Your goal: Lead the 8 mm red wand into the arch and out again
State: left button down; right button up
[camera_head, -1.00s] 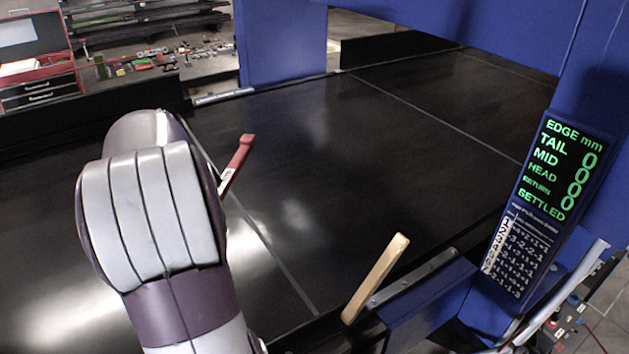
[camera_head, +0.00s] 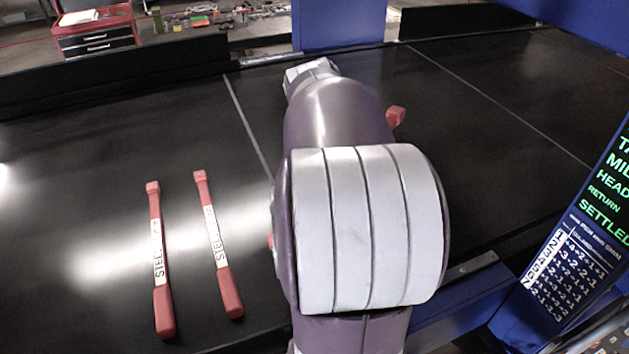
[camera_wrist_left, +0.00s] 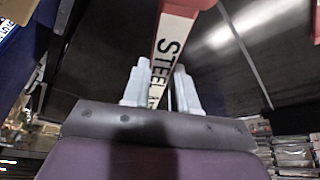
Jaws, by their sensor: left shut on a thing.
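My left gripper (camera_wrist_left: 160,86) is shut on a red wand (camera_wrist_left: 177,40) with a white label reading "STEEL"; its size is not legible. In the head view my left arm hides the gripper and most of this wand. Its red end (camera_head: 396,116) shows past the arm's right side. Two more red wands lie side by side on the black belt at the left, the outer one (camera_head: 160,255) and the inner one (camera_head: 217,245). The blue arch shows as a post (camera_head: 338,22) at the back and blue parts (camera_head: 590,20) at the upper right. My right gripper is out of view.
A display panel (camera_head: 595,220) with green text stands at the right, partly cut off. The black belt (camera_head: 480,130) is clear right of my arm. A dark side wall (camera_head: 120,75) runs along the back. A red toolbox (camera_head: 95,30) stands beyond it.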

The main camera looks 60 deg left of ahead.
pick_arm(q)
jog(key=w+d+p, duration=0.3)
jog(key=w+p, duration=0.3)
jog(key=w, duration=2.6)
jog(key=s+a+b, duration=0.1)
jog(key=s+a, duration=0.1)
jog(key=s, duration=1.8)
jog(key=s+a+b, duration=0.1)
jog(key=s+b, duration=0.1)
jog(key=s, duration=1.7)
jog(key=shift+s+a, duration=0.35)
jog(key=shift+s, duration=0.05)
